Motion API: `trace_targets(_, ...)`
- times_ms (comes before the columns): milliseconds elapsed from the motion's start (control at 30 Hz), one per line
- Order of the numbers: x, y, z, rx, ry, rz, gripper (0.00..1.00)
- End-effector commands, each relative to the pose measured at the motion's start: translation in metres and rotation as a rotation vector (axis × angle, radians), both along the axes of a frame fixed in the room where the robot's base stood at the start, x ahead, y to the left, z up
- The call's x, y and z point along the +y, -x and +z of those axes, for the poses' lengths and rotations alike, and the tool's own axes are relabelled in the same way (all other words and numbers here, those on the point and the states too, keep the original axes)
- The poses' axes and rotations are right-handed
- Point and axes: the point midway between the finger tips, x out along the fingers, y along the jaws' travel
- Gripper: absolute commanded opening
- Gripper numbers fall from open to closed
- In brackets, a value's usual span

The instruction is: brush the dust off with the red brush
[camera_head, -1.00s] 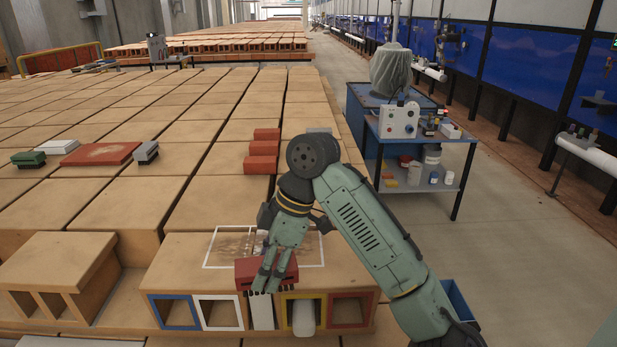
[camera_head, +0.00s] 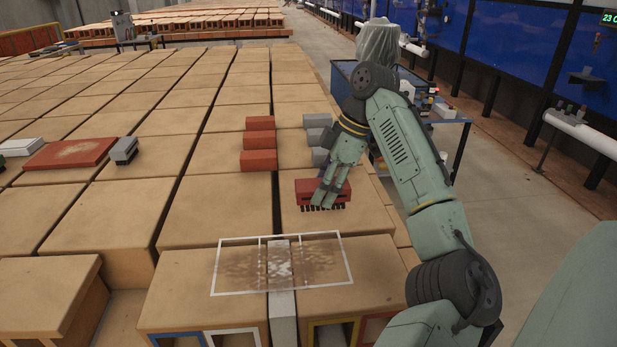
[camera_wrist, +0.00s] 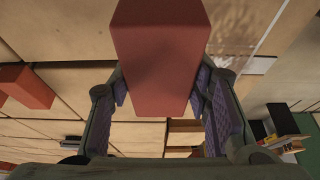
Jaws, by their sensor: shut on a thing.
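The red brush (camera_head: 308,187), with black bristles pointing down, is in my gripper (camera_head: 328,196) at or just above the brick top beyond the marked area; I cannot tell whether the bristles touch. In the wrist view, the red brush body (camera_wrist: 160,55) sits between my gripper's purple-padded fingers (camera_wrist: 160,95). The dust (camera_head: 240,265) is a brown, streaky patch inside a white rectangular outline (camera_head: 345,262) on the near brick tops. A paler, speckled part lies in the middle, over a white strip between the bricks (camera_head: 282,315). The brush is clear of this outline.
Red blocks (camera_head: 260,141) stand left of my gripper, and grey blocks (camera_head: 317,137) are close behind it. A blue cart (camera_head: 445,130) stands beyond my arm.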

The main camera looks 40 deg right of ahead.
Motion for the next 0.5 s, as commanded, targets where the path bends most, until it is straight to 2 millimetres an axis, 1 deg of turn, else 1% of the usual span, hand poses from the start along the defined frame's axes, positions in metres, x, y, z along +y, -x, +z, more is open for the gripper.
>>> trace_targets(167, 0.000, 0.001, -0.008, 0.000, -0.001, -0.001, 0.22)
trace_targets(433, 0.001, 0.000, -0.037, -0.001, -0.002, 0.000, 0.22)
trace_targets(500, 0.010, 0.002, -0.035, -0.002, 0.002, 0.002, 0.22)
